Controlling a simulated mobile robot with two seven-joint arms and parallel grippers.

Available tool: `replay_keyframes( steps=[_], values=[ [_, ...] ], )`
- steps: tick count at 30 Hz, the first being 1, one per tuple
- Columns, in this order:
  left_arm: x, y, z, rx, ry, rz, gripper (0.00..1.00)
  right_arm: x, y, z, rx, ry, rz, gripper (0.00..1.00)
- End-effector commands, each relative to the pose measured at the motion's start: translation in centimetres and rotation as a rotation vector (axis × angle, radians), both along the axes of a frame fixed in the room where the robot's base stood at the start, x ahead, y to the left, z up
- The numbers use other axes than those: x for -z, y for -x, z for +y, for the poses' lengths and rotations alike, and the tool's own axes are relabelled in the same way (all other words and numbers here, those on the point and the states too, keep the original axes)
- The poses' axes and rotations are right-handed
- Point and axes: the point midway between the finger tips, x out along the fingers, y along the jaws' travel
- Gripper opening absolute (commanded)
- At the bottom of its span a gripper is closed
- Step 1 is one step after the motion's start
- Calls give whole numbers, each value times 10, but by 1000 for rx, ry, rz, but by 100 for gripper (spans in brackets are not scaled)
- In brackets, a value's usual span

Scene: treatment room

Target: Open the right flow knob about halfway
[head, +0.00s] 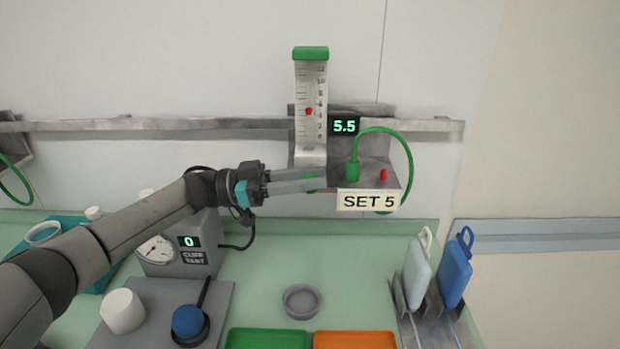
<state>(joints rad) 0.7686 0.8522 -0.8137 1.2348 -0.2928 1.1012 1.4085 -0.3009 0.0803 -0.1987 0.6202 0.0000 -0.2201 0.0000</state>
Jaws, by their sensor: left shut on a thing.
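The right flow meter (311,88) is a clear scaled tube with a green cap, mounted on the wall rail. Its red float (309,111) sits near mid-scale, and the display (344,126) beside it reads 5.5. The green flow knob (311,190) under the tube is mostly hidden by my fingers. My left gripper (318,181) reaches in from the left and is shut on this knob. My right gripper is out of view.
A green hose (411,160) loops right of the meter. Below are a gauge box (185,250) reading 0, a grey ring dish (300,301), green (268,340) and orange (354,341) trays, and a rack with a blue bottle (455,272). Part of another unit shows at the left edge.

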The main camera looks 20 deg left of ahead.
Motion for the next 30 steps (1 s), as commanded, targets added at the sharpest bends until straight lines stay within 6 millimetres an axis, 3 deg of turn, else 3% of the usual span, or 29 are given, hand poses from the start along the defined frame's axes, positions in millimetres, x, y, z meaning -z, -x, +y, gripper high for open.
replay_keyframes(
  steps=[4,5,11,23,26,30],
  values=[
    [3,3,-2,12,-4,4,0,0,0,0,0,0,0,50],
    [3,3,-2,12,-4,4,34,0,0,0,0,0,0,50],
    [2,3,-2,10,-4,3,55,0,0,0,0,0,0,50],
    [-1,1,-1,5,-4,1,55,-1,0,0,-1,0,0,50],
    [-9,1,-1,5,-4,0,55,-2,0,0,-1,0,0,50],
    [-34,1,0,5,-5,-4,55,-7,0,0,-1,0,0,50]
  ],
)
